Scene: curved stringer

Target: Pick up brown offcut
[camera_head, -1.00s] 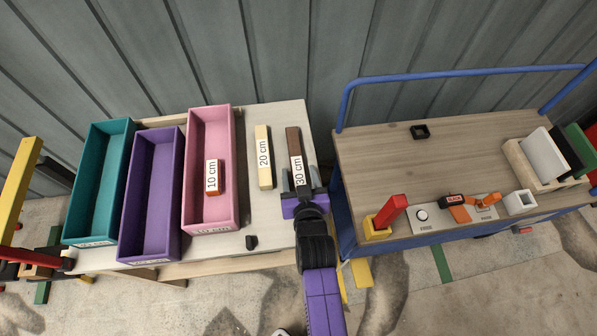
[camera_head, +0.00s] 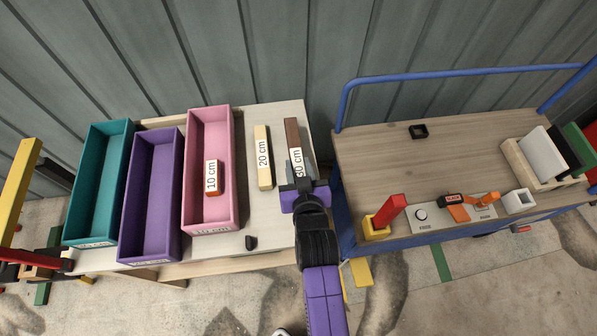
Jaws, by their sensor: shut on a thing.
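The brown offcut (camera_head: 292,134) is a long dark brown bar with a white label that reads as 30 cm, partly covered. It is at the right side of the pale table (camera_head: 267,217). My gripper (camera_head: 301,186) is shut on the near end of the brown offcut, and its fingers hide that end. I cannot tell whether the offcut still touches the table.
A cream 20 cm offcut (camera_head: 263,172) lies just left. A pink bin (camera_head: 223,212) holds a red-brown 10 cm piece (camera_head: 212,178). Purple (camera_head: 134,205) and teal (camera_head: 90,185) bins stand further left. A blue-railed cart (camera_head: 390,160) stands close on the right.

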